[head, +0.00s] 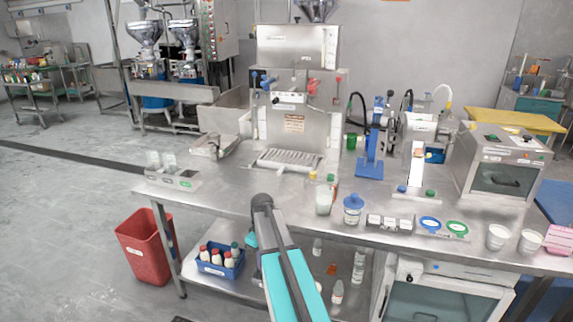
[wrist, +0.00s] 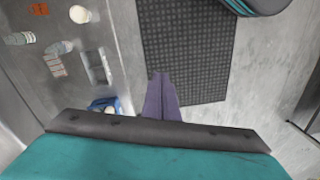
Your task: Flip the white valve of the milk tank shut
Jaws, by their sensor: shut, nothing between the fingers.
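A tall steel machine (head: 298,118) stands at the back middle of the steel table in the head view. An upright steel tank (head: 290,48) forms its upper part; I cannot tell for certain that this is the milk tank. A small white piece (head: 290,98), possibly the white valve, sits on the machine's front between blue and red handles. Its exact position is too small to tell. My gripper (wrist: 162,97) is shut and empty in the wrist view, pointing down over the floor mat, well away from the machine. It is hidden behind my arm in the head view.
A blue stand (head: 371,150) is right of the machine. A blue crate of bottles (head: 220,262) is on the lower shelf; a red bin (head: 147,246) stands left.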

